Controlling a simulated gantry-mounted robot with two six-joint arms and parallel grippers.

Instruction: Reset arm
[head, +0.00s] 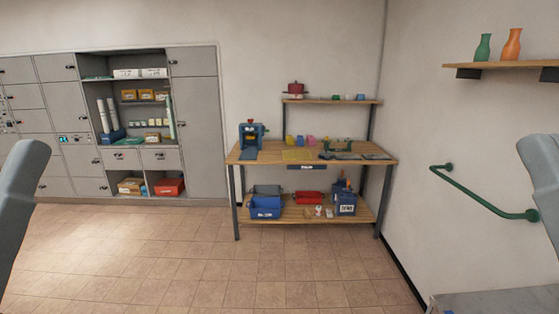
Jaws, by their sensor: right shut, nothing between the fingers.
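A grey link of my left arm stands at the left edge of the head view, and a matching grey link of my right arm stands at the right edge. Both links rise upright, roughly level with each other. The fingers of both grippers are outside the picture. Neither visible link touches anything.
A wooden workbench (240,155) stands against the back wall, with a blue machine (252,136) on top and blue bins (265,207) below. Grey lockers (195,130) fill the left. A green handrail (485,198) runs along the right wall. The tiled floor (200,260) ahead is clear.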

